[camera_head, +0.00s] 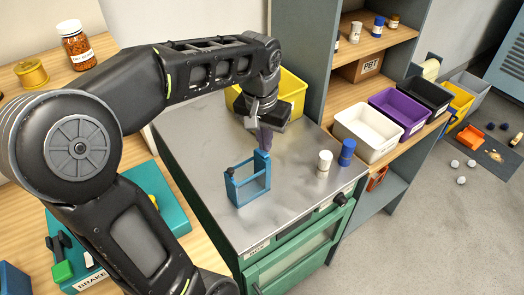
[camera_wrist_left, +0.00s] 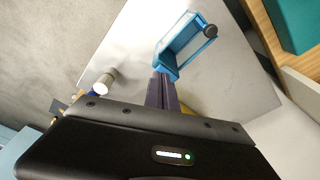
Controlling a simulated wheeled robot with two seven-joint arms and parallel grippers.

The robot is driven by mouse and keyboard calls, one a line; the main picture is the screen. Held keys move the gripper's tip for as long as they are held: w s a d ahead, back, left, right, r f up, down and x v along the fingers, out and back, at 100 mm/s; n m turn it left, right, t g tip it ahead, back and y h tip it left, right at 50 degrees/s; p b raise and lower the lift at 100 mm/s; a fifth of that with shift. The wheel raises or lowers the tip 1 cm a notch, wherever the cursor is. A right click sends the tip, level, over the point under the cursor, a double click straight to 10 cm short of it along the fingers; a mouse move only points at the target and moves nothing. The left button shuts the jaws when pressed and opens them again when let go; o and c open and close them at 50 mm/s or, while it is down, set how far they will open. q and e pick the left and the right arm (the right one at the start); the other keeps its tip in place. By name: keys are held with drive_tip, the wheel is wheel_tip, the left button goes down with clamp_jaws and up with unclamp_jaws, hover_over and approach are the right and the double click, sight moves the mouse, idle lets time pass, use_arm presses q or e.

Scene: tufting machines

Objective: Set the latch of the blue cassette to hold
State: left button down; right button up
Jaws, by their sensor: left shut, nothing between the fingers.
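The blue cassette (camera_head: 238,196) stands on the metal top of the green cabinet, an open frame with a taller post at its right end. A black knob (camera_head: 230,171) sits at the top of its left end; in the left wrist view the knob (camera_wrist_left: 210,31) is at the far corner of the cassette (camera_wrist_left: 170,68). I cannot tell the latch's setting. My left gripper (camera_head: 265,146) is shut and empty, pointing down at the taller post; its fingers (camera_wrist_left: 161,80) end close to the cassette's near end. I cannot tell whether they touch. My right gripper is out of view.
A white cylinder (camera_head: 324,160) and a blue cylinder (camera_head: 347,152) stand right of the cassette. A yellow bin (camera_head: 291,92) is behind my gripper. Shelves with white (camera_head: 366,130) and purple bins (camera_head: 400,106) stand at right. The metal top (camera_head: 285,205) is clear in front.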

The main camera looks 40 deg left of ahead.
sight(265, 155)
use_arm(q)
drive_tip(key=shift+f+b, duration=0.75)
drive_tip(key=shift+f, duration=0.15)
idle(0.8)
drive_tip(key=shift+r, duration=0.1)
drive_tip(key=shift+r+p, duration=2.8)
drive_tip(key=shift+r, duration=0.7)
